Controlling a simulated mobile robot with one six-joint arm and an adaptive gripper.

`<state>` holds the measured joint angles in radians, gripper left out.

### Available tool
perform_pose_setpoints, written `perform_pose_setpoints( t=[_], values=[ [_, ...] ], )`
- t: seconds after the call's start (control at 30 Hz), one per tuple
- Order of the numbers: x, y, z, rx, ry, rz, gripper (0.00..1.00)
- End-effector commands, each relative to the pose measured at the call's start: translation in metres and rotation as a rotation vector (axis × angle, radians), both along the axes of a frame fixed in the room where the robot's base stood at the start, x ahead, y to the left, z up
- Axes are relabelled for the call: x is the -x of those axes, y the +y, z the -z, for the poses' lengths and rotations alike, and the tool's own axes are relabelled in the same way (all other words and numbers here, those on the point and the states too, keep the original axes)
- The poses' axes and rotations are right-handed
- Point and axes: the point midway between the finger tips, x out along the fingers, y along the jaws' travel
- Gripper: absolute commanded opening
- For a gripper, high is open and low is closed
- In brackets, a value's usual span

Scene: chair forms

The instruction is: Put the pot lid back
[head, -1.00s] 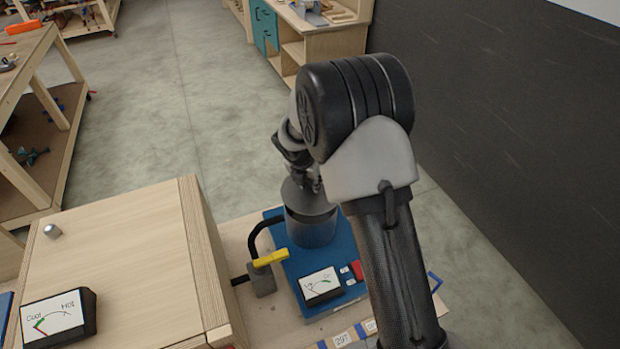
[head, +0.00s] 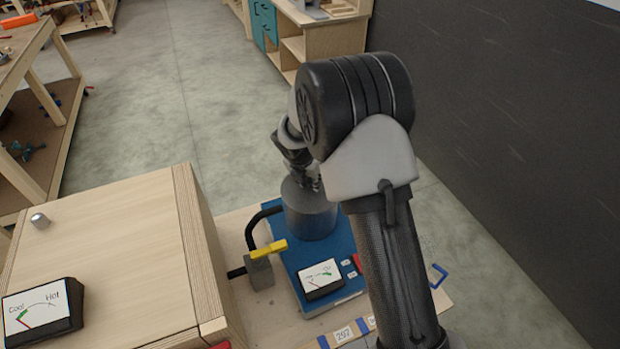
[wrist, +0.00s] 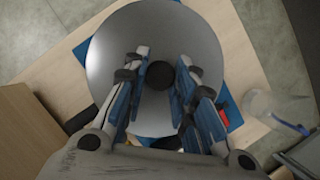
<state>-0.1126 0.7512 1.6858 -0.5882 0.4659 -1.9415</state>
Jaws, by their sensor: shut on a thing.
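The grey metal pot (head: 311,222) stands upright on a blue unit (head: 337,252) with a small dial. The round grey lid (wrist: 150,35) fills much of the wrist view and hides the pot there. In the head view the lid (head: 297,190) sits level over the pot's mouth with no clear gap; whether it rests fully on the rim I cannot tell.
A yellow-handled valve (head: 266,252) and a black pipe stand just left of the pot. A wooden box (head: 120,240) farther left carries a Cool/Hot gauge (head: 40,312) and a small metal knob (head: 39,220). A dark wall rises at the right.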

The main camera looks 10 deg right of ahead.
Motion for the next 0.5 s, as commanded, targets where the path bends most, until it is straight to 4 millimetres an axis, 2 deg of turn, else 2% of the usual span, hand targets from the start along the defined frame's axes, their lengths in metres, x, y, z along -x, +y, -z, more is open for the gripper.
perform_pose_setpoints(
  t=[0.47, 0.5],
  values=[
    [-0.0002, 0.0, 0.01, 0.001, -0.001, -0.001, 0.0],
    [-0.0002, 0.0, 0.0099, 0.001, -0.001, -0.001, 0.26]
  ],
)
